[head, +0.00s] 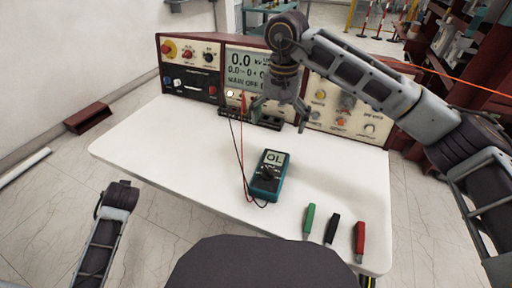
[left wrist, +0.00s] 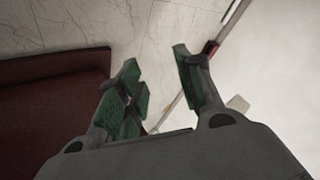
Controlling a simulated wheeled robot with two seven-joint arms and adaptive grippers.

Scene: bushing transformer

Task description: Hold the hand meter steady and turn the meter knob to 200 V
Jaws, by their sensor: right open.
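The hand meter (head: 268,178) is a teal and black multimeter lying on the white table, with its lit screen toward the back. Its dark knob (head: 267,172) sits below the screen; the dial setting is too small to read. Red and black leads run from it toward the bench panel. My right gripper (head: 279,112) hangs open and pointing down, behind and above the meter, in front of the panel. My left gripper (left wrist: 157,62) shows open and empty in the left wrist view, away from the meter.
The white table (head: 185,150) has free room left of the meter. A red-framed instrument panel (head: 245,75) stands along its back edge. Green (head: 309,221), black (head: 332,228) and red (head: 359,237) clips lie at the front right. A dark red block (head: 88,117) is on the floor.

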